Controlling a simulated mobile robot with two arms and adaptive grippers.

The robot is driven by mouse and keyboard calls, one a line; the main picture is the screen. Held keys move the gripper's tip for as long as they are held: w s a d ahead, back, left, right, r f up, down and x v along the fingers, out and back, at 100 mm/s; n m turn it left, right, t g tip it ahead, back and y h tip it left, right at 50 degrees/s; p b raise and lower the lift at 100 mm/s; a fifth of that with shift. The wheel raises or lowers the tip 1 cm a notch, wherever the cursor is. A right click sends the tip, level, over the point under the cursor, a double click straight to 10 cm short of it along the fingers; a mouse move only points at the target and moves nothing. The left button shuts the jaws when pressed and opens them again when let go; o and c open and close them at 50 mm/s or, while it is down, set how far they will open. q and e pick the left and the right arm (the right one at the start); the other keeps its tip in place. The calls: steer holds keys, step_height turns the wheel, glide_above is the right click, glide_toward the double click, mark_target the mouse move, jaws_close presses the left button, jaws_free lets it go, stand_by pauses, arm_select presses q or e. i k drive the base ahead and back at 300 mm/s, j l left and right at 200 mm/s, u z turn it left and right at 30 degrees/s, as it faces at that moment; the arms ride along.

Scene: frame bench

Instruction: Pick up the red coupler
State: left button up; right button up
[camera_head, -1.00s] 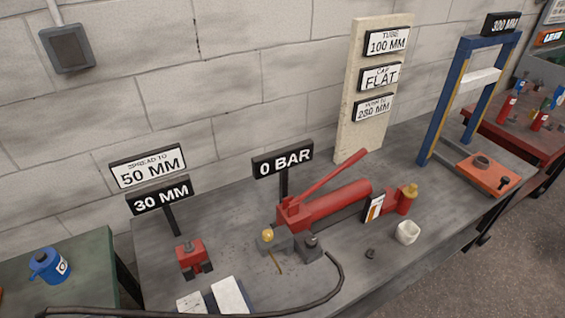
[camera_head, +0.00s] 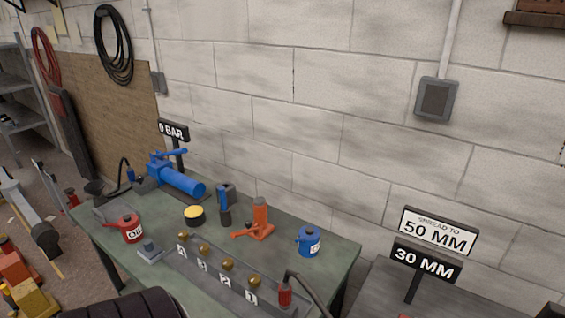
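The red coupler (camera_head: 285,295) is a small red cylinder at the end of a black hose (camera_head: 308,285). It is near the front right of the green bench, beside the right end of a grey strip (camera_head: 213,278) with several brass fittings and number labels. I cannot tell whether it rests on the strip or stands on the bench. Neither of my grippers is in the head view.
The green bench (camera_head: 335,248) also holds a blue pump (camera_head: 178,180), a red oil can (camera_head: 131,229), an orange jack (camera_head: 260,220) and a blue can (camera_head: 308,242). A grey bench (camera_head: 372,292) with signs stands at right. A dark rounded thing (camera_head: 130,304) is at the bottom.

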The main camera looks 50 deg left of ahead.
mark_target(285, 290)
steer(key=u, duration=1.55)
steer(key=z, duration=2.75)
steer(key=k+j+u, duration=0.35)
steer(key=k, duration=0.15)
steer(key=k+j+u, duration=0.35)
steer(key=k+l, duration=0.1)
